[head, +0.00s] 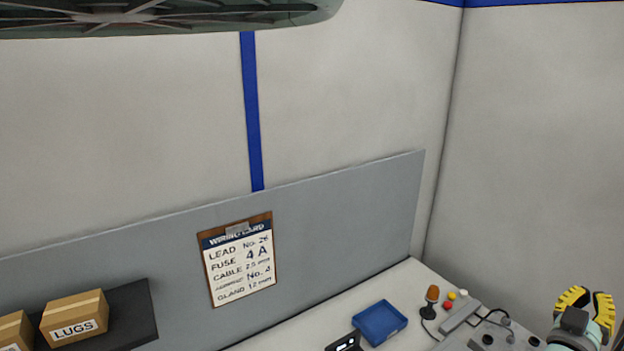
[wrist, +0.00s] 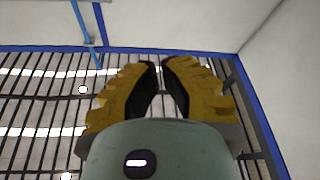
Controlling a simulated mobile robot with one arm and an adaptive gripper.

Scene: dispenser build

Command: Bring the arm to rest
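My gripper (head: 590,296) is at the lower right corner of the head view, raised and pointing up beside the bench equipment. Its two yellow ribbed fingers with dark inner pads also show in the wrist view (wrist: 160,68). A narrow gap lies between the fingers, and nothing is held in it. The wrist view looks up past the fingers at a barred ceiling. Most of my arm is out of view.
A blue tray (head: 380,323), an orange-topped lamp (head: 432,295) and a grey panel with knobs (head: 488,338) are on the bench. A wiring card (head: 239,262) hangs on the grey backboard. Cardboard boxes (head: 75,317) sit on a dark shelf at left. Walls (head: 545,140) meet at right.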

